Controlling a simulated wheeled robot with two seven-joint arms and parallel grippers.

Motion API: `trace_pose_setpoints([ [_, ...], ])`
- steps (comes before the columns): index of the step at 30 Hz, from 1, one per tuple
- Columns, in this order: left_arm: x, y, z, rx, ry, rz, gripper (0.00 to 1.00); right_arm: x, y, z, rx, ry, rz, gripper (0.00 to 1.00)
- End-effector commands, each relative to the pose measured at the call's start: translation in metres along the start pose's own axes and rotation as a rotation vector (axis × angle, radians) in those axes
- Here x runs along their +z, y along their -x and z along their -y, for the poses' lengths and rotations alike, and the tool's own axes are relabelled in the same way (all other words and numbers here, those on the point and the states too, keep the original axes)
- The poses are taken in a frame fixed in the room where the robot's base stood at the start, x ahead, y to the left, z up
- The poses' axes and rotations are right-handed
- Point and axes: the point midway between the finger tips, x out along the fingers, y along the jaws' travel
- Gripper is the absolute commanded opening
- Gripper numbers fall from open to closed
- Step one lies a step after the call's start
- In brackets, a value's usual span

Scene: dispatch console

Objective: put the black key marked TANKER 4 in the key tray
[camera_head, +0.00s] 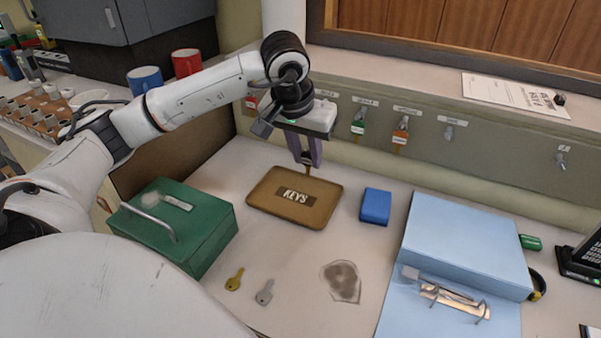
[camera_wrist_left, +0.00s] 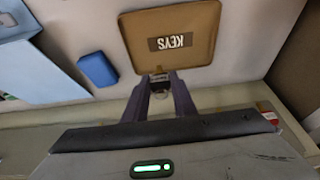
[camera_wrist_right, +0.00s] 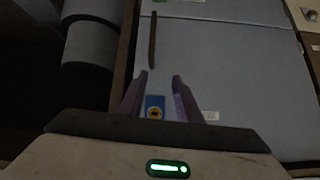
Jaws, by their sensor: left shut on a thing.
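The key tray (camera_head: 262,203) is a shallow brown tray marked KEYS on the counter, and it also shows in the left wrist view (camera_wrist_left: 200,22). My left gripper (camera_head: 309,163) is shut on a small key (camera_head: 308,172) over the tray's far edge. A brass-coloured bit shows under the fingertips. In the left wrist view the held piece (camera_wrist_left: 160,84) is small and mostly hidden between the fingers, so I cannot read a marking or confirm a black tag. My right gripper (camera_wrist_right: 160,82) is open and empty in the right wrist view.
Tagged keys, green (camera_head: 358,127) and orange (camera_head: 400,134), hang on the rail behind. A green box (camera_head: 205,215) stands left of the tray, a blue block (camera_head: 375,206) right of it. Two loose keys, brass (camera_head: 235,280) and grey (camera_head: 265,292), lie in front. A blue binder (camera_head: 465,235) lies right.

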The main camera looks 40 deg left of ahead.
Motion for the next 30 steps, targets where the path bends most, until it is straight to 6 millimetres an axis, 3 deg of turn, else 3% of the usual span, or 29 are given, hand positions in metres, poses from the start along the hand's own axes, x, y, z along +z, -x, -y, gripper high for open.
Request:
trace_pose_setpoints([
  [4,0.011,-0.027,0.001,-0.002,0.0,0.004,0.06,-0.001,-0.001,0.001,-0.001,-0.001,-0.004,0.31],
  [17,0.027,-0.071,0.0,-0.001,-0.001,0.003,0.06,0.007,-0.002,0.001,-0.002,-0.006,0.005,0.31],
  [28,0.028,-0.077,0.0,0.0,-0.001,-0.001,0.06,0.01,-0.004,0.001,-0.002,-0.007,0.006,0.31],
  [29,0.028,-0.076,0.0,0.0,0.0,-0.001,0.28,0.009,-0.003,0.001,-0.002,-0.007,0.006,0.31],
  [30,0.028,-0.075,0.0,0.0,0.0,-0.001,0.34,0.009,-0.003,0.001,-0.002,-0.007,0.007,0.31],
])
